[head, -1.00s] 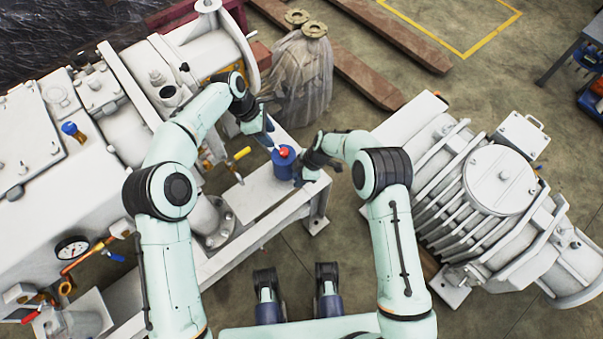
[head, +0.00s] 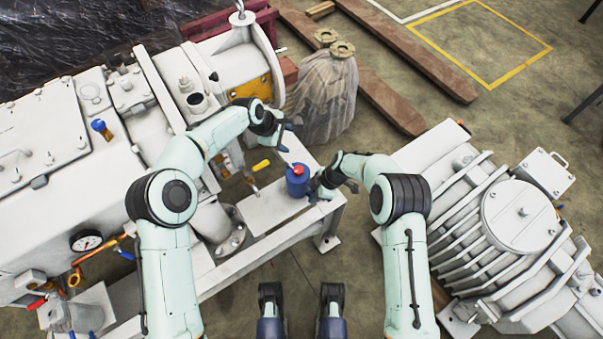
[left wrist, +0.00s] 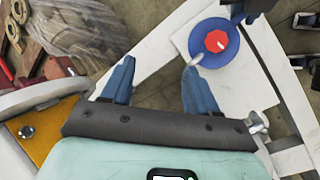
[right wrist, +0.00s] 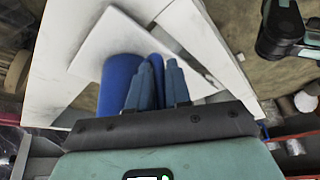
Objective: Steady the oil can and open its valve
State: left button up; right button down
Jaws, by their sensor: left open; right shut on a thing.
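The blue oil can (head: 297,187) stands on the pale metal ledge (head: 262,207). Its red valve knob (head: 299,170) is on top; the left wrist view shows it as a red octagon (left wrist: 216,41) with a short pale spout beside it. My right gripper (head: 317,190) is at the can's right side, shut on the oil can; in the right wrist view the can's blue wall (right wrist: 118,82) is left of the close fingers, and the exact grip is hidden. My left gripper (head: 290,127) is open and empty, beyond the can; its fingers (left wrist: 157,72) are apart from the knob.
The large white pump (head: 60,170) fills the left, with a yellow-handled lever (head: 261,166) near the ledge. A wrapped bundle (head: 325,95) stands behind. A ribbed white machine (head: 480,225) is at the right. Floor shows between the ledge and that machine.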

pick_arm(q)
jog(key=w+r+m+t+h, duration=0.1)
jog(key=w+r+m+t, duration=0.1)
jog(key=w+m+t, duration=0.25)
jog(key=m+t+h, duration=0.6)
jog(key=m+t, duration=0.2)
jog(key=m, duration=0.9)
send_over(296, 174)
jog(key=a, duration=0.2)
jog(key=f, duration=0.1)
jog(key=s+a+f+y, duration=0.3)
jog(key=s+f, duration=0.6)
jog(key=f, duration=0.2)
jog(key=shift+n, duration=0.35)
jog(key=x, duration=1.2)
jog(key=shift+r, duration=0.25)
jog(key=c, duration=1)
